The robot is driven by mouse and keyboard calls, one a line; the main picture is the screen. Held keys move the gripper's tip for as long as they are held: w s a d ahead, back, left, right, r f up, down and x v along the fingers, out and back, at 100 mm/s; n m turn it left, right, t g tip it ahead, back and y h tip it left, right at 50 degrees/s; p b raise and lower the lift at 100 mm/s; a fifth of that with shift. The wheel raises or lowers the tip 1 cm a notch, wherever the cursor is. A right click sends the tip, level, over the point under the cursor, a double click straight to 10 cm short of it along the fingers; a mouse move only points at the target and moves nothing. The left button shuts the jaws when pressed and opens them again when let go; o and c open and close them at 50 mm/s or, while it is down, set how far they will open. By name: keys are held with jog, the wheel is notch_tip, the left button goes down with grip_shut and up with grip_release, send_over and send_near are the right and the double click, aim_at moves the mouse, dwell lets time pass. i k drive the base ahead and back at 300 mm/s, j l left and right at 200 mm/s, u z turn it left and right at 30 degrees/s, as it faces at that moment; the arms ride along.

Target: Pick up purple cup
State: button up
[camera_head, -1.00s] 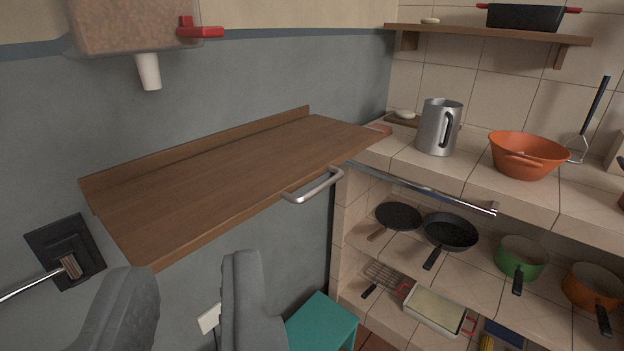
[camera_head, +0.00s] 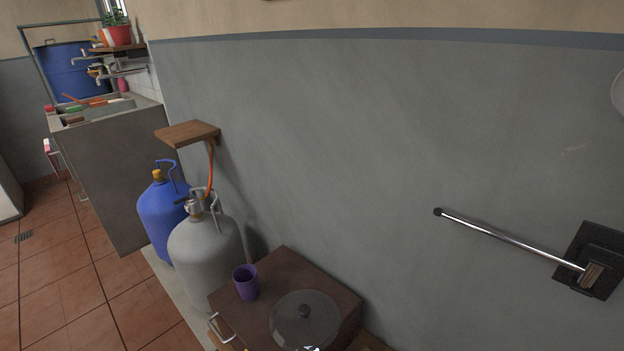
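The purple cup (camera_head: 247,284) stands upright on the top of a low dark brown cabinet (camera_head: 318,277), near its left edge. A round glass lid with a dark knob (camera_head: 304,318) lies to the right of the cup on the same cabinet.
A grey gas cylinder (camera_head: 206,252) and a blue one (camera_head: 160,214) stand left of the cabinet. A small wooden shelf (camera_head: 187,133) juts from the wall above them. A metal rod (camera_head: 510,240) sticks out at right. Tiled floor (camera_head: 60,280) at left is mostly clear.

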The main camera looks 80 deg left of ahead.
aim_at(244, 278)
jog(key=u, duration=0.45)
jog(key=l+u, duration=0.15)
jog(key=u, duration=0.7)
jog(key=k+l+u, duration=0.1)
jog(key=u, duration=0.75)
jog(key=k+u, duration=0.1)
jog(key=u, duration=0.3)
